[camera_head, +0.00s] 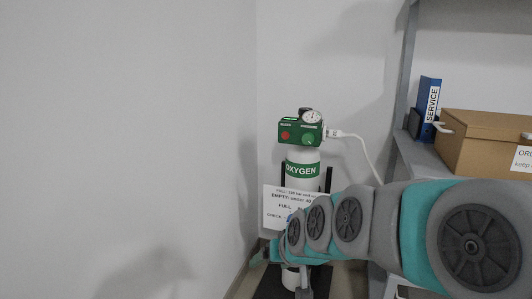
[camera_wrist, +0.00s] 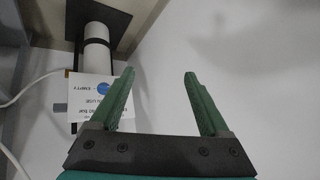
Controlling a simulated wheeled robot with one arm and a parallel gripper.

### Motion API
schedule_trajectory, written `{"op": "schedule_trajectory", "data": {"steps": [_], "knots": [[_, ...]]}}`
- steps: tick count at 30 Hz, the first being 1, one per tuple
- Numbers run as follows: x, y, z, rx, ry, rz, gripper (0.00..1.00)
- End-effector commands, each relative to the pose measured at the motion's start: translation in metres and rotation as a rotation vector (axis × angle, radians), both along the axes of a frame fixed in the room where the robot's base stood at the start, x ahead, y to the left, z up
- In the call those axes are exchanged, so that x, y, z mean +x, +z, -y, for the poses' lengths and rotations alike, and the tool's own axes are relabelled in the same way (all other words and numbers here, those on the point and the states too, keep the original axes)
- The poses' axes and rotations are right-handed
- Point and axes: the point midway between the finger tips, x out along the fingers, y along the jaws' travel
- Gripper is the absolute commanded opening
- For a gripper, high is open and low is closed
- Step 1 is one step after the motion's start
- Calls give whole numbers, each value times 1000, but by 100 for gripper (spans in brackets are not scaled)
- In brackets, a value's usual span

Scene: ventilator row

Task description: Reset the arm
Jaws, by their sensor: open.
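My arm reaches in from the right in the head view, and its end lies in front of the lower part of an oxygen cylinder (camera_head: 303,158). My gripper (camera_wrist: 160,72) shows in the wrist view with its two green fingers apart and nothing between them. In the head view the fingers are mostly hidden or too small to read.
A green regulator (camera_head: 300,131) with a gauge, a red and a green knob tops the cylinder. A white hose (camera_head: 358,144) runs from it to the right. A grey shelf (camera_head: 423,161) holds a cardboard box (camera_head: 480,140) and a blue SERVICE binder (camera_head: 429,105). Bare wall fills the left.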

Motion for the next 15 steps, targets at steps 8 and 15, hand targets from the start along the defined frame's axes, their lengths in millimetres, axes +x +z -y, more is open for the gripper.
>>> {"op": "schedule_trajectory", "data": {"steps": [8, 15], "knots": [[-166, -46, 84, -211, -19, -428, 80], [-271, -56, 129, -304, -77, -698, 80]]}}
